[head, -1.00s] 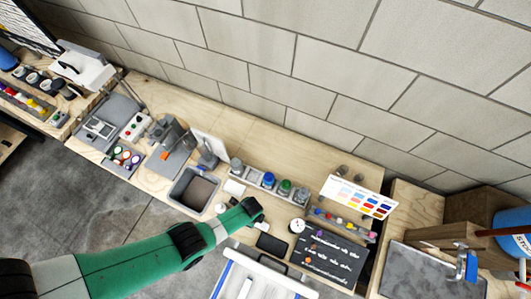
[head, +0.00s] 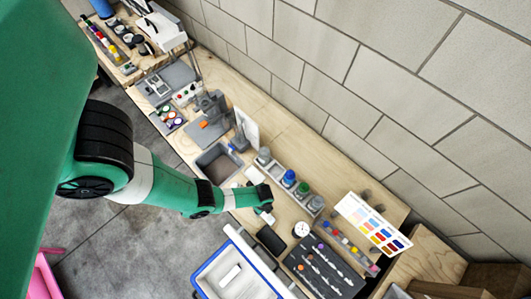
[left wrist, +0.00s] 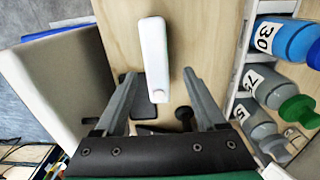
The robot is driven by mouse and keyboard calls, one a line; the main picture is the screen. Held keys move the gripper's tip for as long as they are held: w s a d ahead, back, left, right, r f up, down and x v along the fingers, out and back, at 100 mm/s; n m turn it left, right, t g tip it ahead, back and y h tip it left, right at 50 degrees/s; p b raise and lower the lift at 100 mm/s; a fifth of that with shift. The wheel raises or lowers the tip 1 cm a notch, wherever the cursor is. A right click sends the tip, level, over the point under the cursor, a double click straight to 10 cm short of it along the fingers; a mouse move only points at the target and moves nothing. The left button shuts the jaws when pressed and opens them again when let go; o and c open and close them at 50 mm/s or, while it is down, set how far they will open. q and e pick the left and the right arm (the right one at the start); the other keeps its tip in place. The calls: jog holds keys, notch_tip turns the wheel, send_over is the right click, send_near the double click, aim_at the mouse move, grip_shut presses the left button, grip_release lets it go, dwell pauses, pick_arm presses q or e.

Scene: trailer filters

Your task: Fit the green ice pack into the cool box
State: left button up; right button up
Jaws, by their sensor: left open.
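The cool box (head: 212,288) has a blue rim and pale inside, and stands open at the bottom of the head view. A small white block (head: 230,275) is inside it. My left gripper (head: 266,210) is over the bench beside it. In the left wrist view its two fingers (left wrist: 162,90) are apart. A slim white object (left wrist: 153,50) lies between and beyond them; I cannot tell if it touches either finger. I cannot make out a green ice pack in any view. My right gripper is not in view.
Capped bottles (head: 289,178) stand in a rack near the wall, close to my left gripper. A grey bin (head: 198,163) is farther back. A black pad (head: 271,240), a round dial (head: 301,229) and a dark tool board (head: 325,270) lie to the right.

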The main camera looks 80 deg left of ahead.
aim_at(263, 213)
pick_arm(q)
jog(key=f+b, duration=0.4)
jog(key=f, duration=0.1)
jog(key=shift+s+d+f, duration=0.15)
jog(key=shift+s+d, duration=0.05)
jog(key=shift+r, duration=0.2)
grip_shut()
